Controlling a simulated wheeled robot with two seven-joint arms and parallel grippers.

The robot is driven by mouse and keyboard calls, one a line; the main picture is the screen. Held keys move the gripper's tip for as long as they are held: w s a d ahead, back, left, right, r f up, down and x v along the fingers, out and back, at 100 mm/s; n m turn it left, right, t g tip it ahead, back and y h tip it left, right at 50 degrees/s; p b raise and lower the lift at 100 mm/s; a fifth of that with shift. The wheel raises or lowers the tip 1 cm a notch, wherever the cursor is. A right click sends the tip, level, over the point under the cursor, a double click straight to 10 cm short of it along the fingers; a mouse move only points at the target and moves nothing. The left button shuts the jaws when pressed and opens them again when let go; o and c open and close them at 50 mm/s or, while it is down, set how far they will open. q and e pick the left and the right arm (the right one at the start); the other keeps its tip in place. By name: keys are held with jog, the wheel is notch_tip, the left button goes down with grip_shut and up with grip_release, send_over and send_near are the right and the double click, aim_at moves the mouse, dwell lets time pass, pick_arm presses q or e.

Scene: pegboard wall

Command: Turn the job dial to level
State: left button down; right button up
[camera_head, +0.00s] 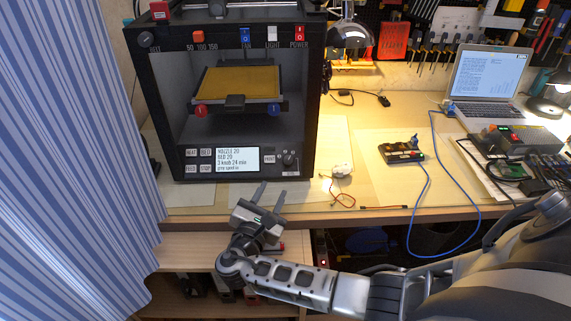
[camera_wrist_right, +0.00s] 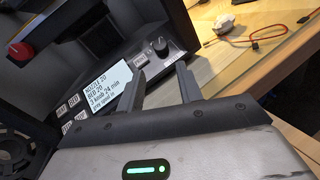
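The 3D printer (camera_head: 160,100) has a low front panel with a lit screen (camera_head: 238,159). The screen shows lines of text, one reading "3 knob 24 min". The job dial appears to be the round black knob (camera_head: 289,159) right of the screen; it also shows in the right wrist view (camera_wrist_right: 160,45). Its pointer setting is too small to read. My right gripper (camera_head: 273,188) is open and empty, below and in front of the panel. In the wrist view its fingers (camera_wrist_right: 160,72) point toward the knob, apart from it. My left gripper is not in view.
Buttons (camera_head: 198,160) flank the screen's left side. The bed, with red and blue knobs (camera_head: 201,110), sits above the panel. Another knob (camera_head: 147,38) and switches line the printer's top. A cable (camera_head: 345,199) and small parts lie to the right. A striped curtain (camera_head: 65,160) hangs left.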

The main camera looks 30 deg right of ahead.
aim_at(287, 162)
jog(key=x, duration=1.1)
jog(key=shift+a, duration=0.1)
jog(key=c, duration=0.7)
